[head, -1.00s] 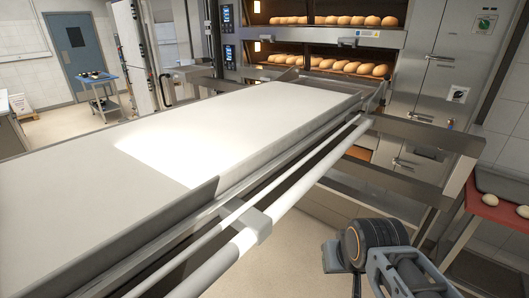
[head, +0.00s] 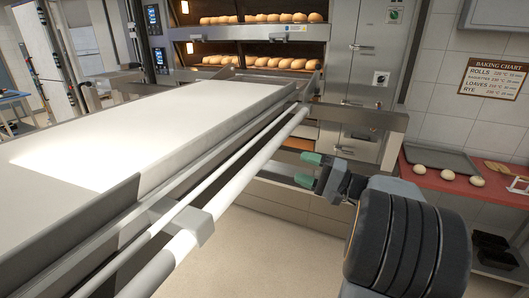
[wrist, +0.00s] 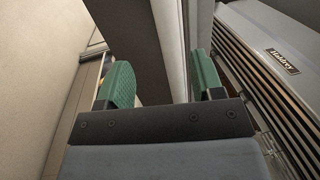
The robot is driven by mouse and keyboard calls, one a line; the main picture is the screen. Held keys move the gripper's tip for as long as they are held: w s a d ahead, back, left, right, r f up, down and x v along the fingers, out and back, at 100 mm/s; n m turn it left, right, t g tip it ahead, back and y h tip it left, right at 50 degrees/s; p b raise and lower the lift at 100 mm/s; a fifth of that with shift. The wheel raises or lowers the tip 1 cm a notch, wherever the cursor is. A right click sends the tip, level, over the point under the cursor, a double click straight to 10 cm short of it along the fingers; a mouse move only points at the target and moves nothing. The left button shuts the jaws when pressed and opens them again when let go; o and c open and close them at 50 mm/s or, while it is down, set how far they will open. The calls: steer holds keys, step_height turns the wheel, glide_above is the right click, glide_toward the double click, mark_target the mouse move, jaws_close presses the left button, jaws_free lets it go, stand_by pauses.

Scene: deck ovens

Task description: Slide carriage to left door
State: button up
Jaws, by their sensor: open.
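The carriage is a long loader with a pale flat bed (head: 180,125) that runs up to the ovens, and a white round bar (head: 240,190) runs along its right side. My gripper (head: 308,170) is open, to the right of the bar and below its far end, with two green finger pads apart. In the wrist view my gripper (wrist: 163,80) shows a pad on each side. A dark grey beam and a pale upright strip pass behind the gap; I cannot tell how far away they are. No contact with the bar shows.
The deck ovens (head: 295,28) hold loaves on two lit levels. A steel rail (head: 350,117) crosses in front of them. A red-topped counter (head: 440,180) with a tray and dough balls stands at the right. The floor (head: 270,250) right of the carriage is clear.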

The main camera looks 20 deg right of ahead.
mark_target(274, 152)
steer(key=shift+t, duration=0.3)
steer(key=p+x, duration=0.1)
steer(key=x, duration=0.2)
steer(key=p+x, duration=0.1)
steer(key=x, duration=0.3)
steer(key=p+x, duration=0.2)
steer(key=x, duration=0.2)
steer(key=shift+w+d+r, duration=0.3)
steer(key=shift+r, duration=0.1)
steer(key=shift+p+x, duration=0.3)
steer(key=shift+x, duration=0.6)
steer(key=shift+f, duration=0.15)
jaws_close()
steer(key=shift+d, duration=0.15)
